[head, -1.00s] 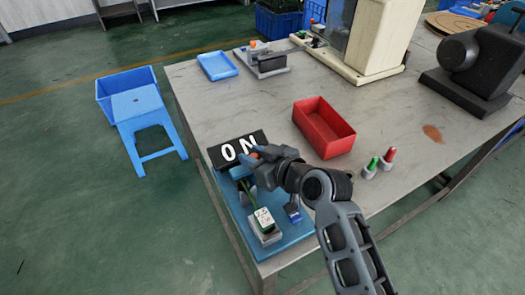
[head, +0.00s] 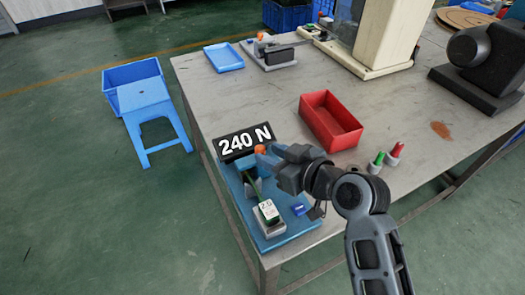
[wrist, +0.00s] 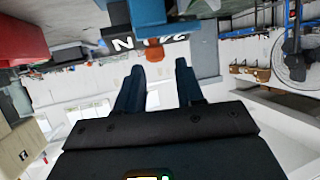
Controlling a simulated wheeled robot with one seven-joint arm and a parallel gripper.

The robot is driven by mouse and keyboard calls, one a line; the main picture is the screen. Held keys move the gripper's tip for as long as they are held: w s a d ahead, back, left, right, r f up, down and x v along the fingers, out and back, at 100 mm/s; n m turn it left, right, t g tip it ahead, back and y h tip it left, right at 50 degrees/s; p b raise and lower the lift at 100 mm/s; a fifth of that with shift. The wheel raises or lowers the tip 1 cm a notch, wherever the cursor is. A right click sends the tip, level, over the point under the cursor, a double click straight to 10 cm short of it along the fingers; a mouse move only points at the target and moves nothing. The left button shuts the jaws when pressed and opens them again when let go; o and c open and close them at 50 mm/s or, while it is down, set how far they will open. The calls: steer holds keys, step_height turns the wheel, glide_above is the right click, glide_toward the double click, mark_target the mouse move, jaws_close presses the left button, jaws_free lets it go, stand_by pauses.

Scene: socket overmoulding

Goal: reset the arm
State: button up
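My gripper (head: 277,158) is over the front left corner of the metal table (head: 255,95), just right of an orange-tipped part (head: 260,149) on a blue test fixture (head: 285,236). In the wrist view my gripper (wrist: 158,78) shows two dark fingers spread apart with nothing held between them. The orange tip (wrist: 152,76) appears beyond the fingers, near the gap. A black display (head: 245,142) behind the fixture reads "240 N". A small white-faced gauge (head: 268,212) on the fixture seems to read 2.0.
A red bin (head: 331,122) stands behind my arm. A green push-button (head: 377,162) and a red one (head: 395,153) stand to its right. A blue tray (head: 223,57) lies at the back left; a blue stool (head: 146,105) stands on the floor left of the table.

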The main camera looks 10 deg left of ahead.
steer(key=shift+v, duration=1.05)
steer(key=s+d+f+m+t+h, duration=0.1)
steer(key=s+d+f, duration=0.1)
steer(key=s, duration=0.1)
steer(key=s+d+f+m+h, duration=0.1)
steer(key=s+d+f+m, duration=0.1)
steer(key=s, duration=0.1)
steer(key=s+d+f+m+t+h, duration=0.1)
steer(key=s+d+f+m, duration=0.1)
steer(key=s, duration=0.1)
steer(key=shift+s+d+f+t, duration=0.1)
steer(key=shift+s+d+t, duration=0.1)
steer(key=shift+s+t, duration=0.1)
steer(key=s+d+f+m+t+h, duration=0.1)
steer(key=s+d+m+t+h, duration=0.2)
steer(key=s+d, duration=0.6)
steer(key=s+d+r+h, duration=0.1)
steer(key=s+d+r, duration=0.1)
steer(key=s, duration=0.4)
steer(key=s+d+r+m+h, duration=0.1)
steer(key=s+d+r, duration=0.2)
steer(key=s+r, duration=0.2)
steer(key=s+d+r+h, duration=0.2)
steer(key=s+d+r, duration=0.1)
steer(key=s, duration=0.6)
steer(key=shift+s+r+m, duration=0.15)
steer(key=shift+r+m, duration=0.25)
steer(key=shift+r, duration=0.2)
